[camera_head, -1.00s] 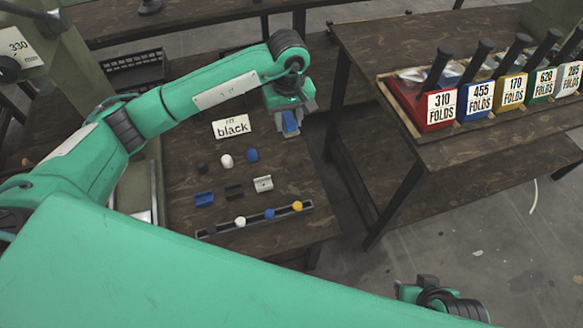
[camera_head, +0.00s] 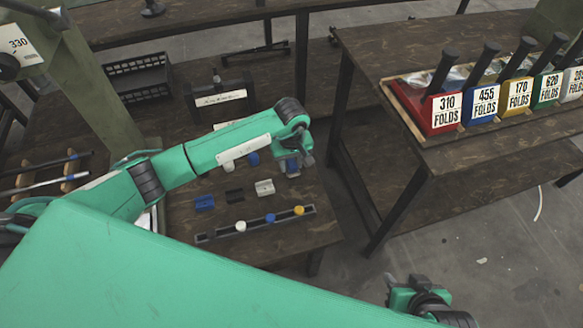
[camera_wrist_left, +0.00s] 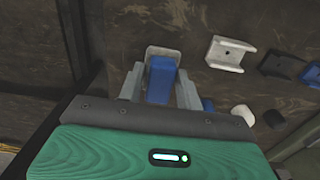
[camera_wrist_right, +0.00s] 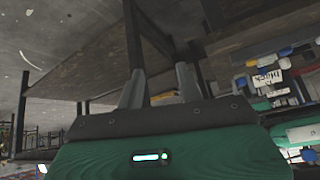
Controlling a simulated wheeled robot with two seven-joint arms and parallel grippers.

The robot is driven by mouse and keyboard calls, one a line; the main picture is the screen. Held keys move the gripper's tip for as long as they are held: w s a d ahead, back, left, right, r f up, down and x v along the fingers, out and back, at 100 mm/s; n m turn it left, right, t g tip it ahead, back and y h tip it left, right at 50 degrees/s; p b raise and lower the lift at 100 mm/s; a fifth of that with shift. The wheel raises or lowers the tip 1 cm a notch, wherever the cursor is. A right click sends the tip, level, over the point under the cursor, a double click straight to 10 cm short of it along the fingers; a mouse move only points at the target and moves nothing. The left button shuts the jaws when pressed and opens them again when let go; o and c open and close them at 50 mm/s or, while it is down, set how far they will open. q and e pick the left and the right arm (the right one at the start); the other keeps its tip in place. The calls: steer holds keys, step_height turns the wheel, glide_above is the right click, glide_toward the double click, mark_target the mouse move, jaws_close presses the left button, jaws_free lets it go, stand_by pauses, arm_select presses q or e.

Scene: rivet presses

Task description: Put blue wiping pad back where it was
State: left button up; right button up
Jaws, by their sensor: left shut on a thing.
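My left gripper (camera_head: 291,162) is shut on the blue wiping pad (camera_wrist_left: 161,80), which shows between the fingers in the left wrist view, with a pale grey piece at its far end. In the head view a bit of blue pad (camera_head: 292,168) shows below the gripper, near the table's right edge. I cannot tell whether the pad touches the table. My right gripper (camera_wrist_right: 160,90) has its fingers apart and empty, away from the table; in the head view only part of that arm shows at the bottom right.
The wooden table (camera_head: 280,225) bears a blue bracket (camera_head: 205,202), a black bracket (camera_head: 234,195), a white bracket (camera_head: 265,187) and a strip (camera_head: 255,224) with coloured knobs. A blue cap (camera_head: 253,158) is partly behind my arm. A second table (camera_head: 440,180) with labelled bins stands right, across a gap.

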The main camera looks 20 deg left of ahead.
arm_select(q)
step_height(320, 180, down, 3)
steer(key=shift+r, duration=0.15)
arm_select(e)
steer(key=shift+w+a+f+t, duration=0.1)
steer(key=shift+w+a+t, duration=0.1)
steer(key=shift+a+t, duration=0.15)
arm_select(q)
steer(key=o, duration=1)
steer(key=shift+c, duration=0.2)
arm_select(e)
steer(key=shift+w+a+f+y, duration=0.1)
steer(key=shift+a+y, duration=0.2)
